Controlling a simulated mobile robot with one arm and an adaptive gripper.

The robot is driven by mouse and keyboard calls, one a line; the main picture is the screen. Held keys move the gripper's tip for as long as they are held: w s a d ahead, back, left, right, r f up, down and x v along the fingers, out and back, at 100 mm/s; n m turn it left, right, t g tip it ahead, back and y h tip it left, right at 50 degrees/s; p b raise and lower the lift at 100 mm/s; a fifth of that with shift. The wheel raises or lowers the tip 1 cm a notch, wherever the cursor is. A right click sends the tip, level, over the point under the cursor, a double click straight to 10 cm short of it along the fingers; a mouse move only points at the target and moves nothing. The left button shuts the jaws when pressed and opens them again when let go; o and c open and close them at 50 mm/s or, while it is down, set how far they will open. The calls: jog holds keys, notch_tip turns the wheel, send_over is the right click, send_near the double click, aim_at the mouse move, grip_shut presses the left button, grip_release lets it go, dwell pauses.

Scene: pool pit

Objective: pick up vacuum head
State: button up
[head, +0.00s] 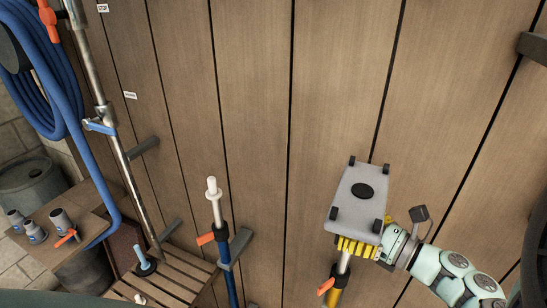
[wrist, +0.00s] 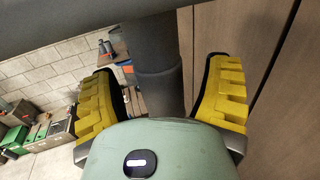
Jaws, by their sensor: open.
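The vacuum head (head: 345,213) is a grey plate with dark wheels at its corners and a dark round spot. It sits at the top of an upright pole in front of the plank wall. My gripper (head: 358,247) is just below the plate, its yellow fingers around the neck. In the wrist view, the open fingers stand on either side of a dark grey neck (wrist: 158,65), with a visible gap on each side. The underside of the head (wrist: 75,12) crosses the top of that view. The far side of the neck is hidden.
The plank wall (head: 250,90) is close behind. Left of the head stands a blue pole (head: 221,235) with a white tip. Further left are a slatted bench (head: 170,280), a metal pipe (head: 125,160) and a coiled blue hose (head: 45,100).

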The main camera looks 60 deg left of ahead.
jog(key=shift+c, duration=0.3)
grip_shut()
dwell(0.3)
